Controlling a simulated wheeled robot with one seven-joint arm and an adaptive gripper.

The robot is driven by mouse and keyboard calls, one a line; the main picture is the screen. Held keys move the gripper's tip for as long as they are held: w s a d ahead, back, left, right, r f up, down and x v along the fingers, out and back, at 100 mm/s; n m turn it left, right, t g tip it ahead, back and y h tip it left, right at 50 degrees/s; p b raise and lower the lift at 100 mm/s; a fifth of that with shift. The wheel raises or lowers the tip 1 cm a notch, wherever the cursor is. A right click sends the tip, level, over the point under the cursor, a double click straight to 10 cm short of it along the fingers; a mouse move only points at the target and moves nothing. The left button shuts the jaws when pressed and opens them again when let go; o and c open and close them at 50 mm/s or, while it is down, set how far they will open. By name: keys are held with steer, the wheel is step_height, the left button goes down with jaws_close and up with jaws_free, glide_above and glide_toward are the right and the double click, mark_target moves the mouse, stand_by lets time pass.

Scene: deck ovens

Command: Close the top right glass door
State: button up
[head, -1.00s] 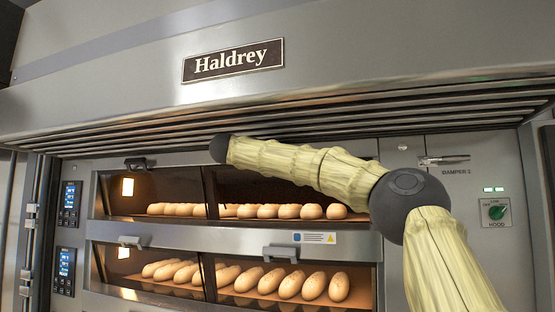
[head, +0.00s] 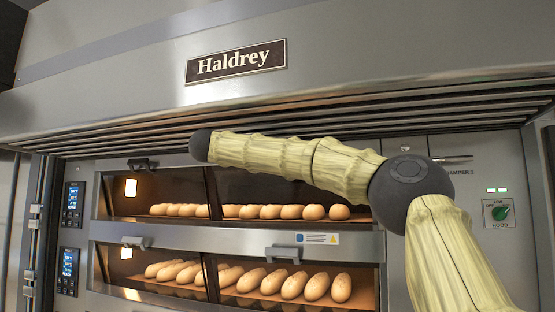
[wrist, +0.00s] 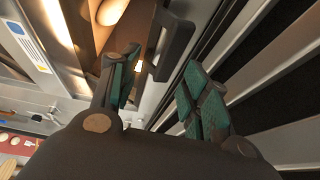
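The top right glass door (head: 270,190) belongs to the upper oven deck, in front of a row of loaves. My arm crosses its upper part in the head view and hides its handle, so I cannot tell there how far it is open. In the wrist view, a dark bar that looks like a door handle (wrist: 177,42) lies just beyond the fingertips. My gripper (wrist: 160,65) is open, with two green-padded fingers spread and nothing between them. I cannot tell whether a finger touches the bar. The gripper itself is hidden in the head view.
The lower right door (head: 270,283) has a grey handle (head: 283,253) and loaves behind it. A slatted hood underside (head: 330,118) runs close above my arm. Control panels (head: 72,205) stand at the left, and a hood knob (head: 500,213) is at the right.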

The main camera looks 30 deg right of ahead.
steer(key=shift+v, duration=2.45)
steer(key=shift+f, duration=0.1)
